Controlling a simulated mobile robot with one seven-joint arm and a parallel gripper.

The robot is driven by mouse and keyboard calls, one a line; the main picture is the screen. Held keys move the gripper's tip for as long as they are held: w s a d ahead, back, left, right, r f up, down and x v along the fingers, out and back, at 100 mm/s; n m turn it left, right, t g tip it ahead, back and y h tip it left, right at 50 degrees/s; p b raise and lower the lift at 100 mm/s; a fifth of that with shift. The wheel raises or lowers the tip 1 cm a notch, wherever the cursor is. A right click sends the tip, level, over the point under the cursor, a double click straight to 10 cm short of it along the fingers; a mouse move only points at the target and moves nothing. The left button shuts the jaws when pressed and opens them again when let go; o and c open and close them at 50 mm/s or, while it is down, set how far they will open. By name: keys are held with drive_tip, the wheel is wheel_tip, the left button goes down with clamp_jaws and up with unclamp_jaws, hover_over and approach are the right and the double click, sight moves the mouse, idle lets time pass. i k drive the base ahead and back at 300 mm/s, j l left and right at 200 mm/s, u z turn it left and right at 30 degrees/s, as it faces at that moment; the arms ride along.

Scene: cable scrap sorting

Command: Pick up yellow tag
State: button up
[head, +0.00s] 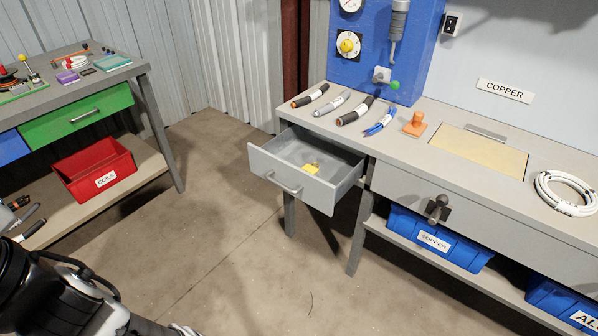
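A small yellow tag (311,169) lies inside the open grey drawer (262,160) of the right workbench. It is near the drawer's front, and a small darker part shows beside it. My arm shows at the lower left, well away from the drawer. My gripper's fingers are not in view.
The drawer sticks out from the grey workbench (455,125). Cable pieces, blue pliers (380,122) and an orange stamp-like object (415,124) lie on top. Blue bins (440,240) sit below. A left bench holds a red bin (95,170). Open floor lies between.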

sight(311, 169)
drive_tip(key=i+l+u, duration=0.15)
drive_tip(key=l+u, duration=0.15)
drive_tip(key=l, duration=0.15)
drive_tip(key=l+u, duration=0.25)
drive_tip(key=l, duration=0.2)
drive_tip(key=i+l+u, duration=0.45)
drive_tip(key=l, duration=0.3)
drive_tip(key=i, duration=0.15)
